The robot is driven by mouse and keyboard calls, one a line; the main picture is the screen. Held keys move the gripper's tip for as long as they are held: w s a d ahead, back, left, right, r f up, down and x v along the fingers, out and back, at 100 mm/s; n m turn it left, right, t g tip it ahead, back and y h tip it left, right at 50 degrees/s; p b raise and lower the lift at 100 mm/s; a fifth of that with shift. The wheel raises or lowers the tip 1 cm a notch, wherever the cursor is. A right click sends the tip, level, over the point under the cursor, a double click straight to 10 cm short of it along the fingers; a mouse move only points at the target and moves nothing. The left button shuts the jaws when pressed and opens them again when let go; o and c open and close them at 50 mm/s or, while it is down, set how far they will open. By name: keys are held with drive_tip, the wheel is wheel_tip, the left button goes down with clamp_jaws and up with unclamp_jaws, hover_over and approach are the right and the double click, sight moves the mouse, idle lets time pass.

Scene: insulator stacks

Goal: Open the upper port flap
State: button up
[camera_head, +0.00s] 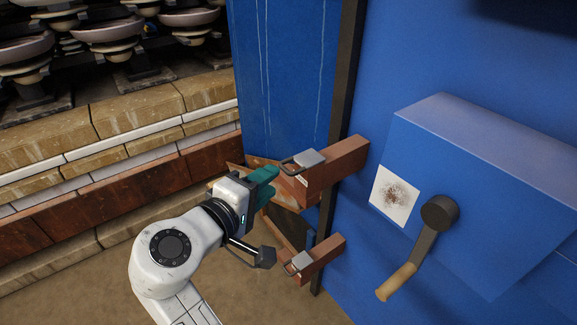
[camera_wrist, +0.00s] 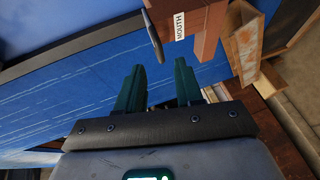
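The upper port (camera_head: 335,170) is a rust-brown box sticking out from the blue machine. On its top lies a grey flap (camera_head: 307,158) with a dark handle loop (camera_head: 290,165); the flap looks shut. My gripper (camera_head: 268,178) has green fingers and is just left of the port's end, close to the handle loop. In the wrist view my gripper (camera_wrist: 160,72) is open, with nothing between its fingers. I see no contact.
A lower brown port (camera_head: 322,260) with a similar grey flap sits below. A blue housing with a crank (camera_head: 425,235) juts out at right. Stepped ledges (camera_head: 120,150) with insulator stacks stand at left. A rusty metal channel (camera_wrist: 245,50) lies close to the right of the fingers.

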sight(286, 168)
drive_tip(key=x, duration=0.7)
drive_tip(key=shift+w, duration=0.1)
drive_tip(key=shift+d+f, duration=0.1)
drive_tip(key=c, duration=0.6)
clamp_jaws()
drive_tip(key=shift+f, duration=0.1)
